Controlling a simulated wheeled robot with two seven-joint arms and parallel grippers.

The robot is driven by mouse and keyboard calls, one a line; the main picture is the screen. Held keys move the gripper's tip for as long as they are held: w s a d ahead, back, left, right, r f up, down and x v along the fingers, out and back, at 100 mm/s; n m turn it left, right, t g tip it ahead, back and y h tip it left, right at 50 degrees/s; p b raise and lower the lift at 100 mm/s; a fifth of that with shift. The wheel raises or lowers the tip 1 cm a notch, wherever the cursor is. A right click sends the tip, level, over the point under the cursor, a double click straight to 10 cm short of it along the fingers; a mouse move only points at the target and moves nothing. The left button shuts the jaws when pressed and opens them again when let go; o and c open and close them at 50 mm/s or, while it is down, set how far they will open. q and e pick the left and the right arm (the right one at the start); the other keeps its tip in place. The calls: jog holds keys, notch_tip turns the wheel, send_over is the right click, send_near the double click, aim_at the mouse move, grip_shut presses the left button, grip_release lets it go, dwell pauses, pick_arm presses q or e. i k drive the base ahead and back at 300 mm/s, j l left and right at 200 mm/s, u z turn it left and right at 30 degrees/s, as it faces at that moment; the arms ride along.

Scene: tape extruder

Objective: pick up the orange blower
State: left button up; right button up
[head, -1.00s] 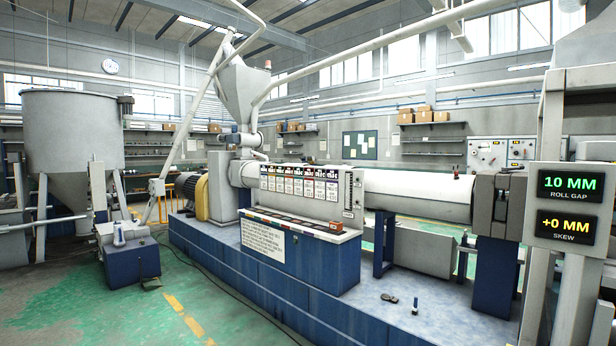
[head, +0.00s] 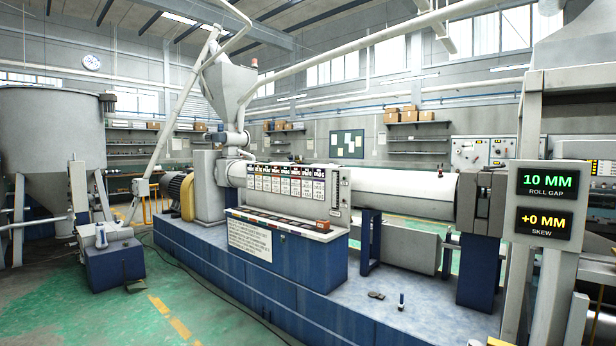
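I cannot make out an orange blower for certain in the head view. A yellow-orange rounded housing (head: 187,197) with a dark motor stands on the left part of the extruder's blue base, but I cannot tell that it is a blower. A very small orange-red item (head: 323,225) lies on the right end of the control console's ledge, too small to identify. Neither of my grippers is in view.
The long extruder base (head: 270,285) spans the middle, with a small dark object (head: 376,295) and a small blue upright object (head: 401,300) on it. A roll-gap display stand (head: 545,205) is at right. A blue box unit (head: 115,268) stands left; green floor there is open.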

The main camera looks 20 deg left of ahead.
aim_at(322, 225)
jog(key=i+j+u, duration=0.3)
jog(key=i, duration=0.3)
jog(key=i+j+u, duration=0.3)
jog(key=i, duration=0.35)
jog(key=i+u, duration=0.3)
jog(key=i, duration=0.35)
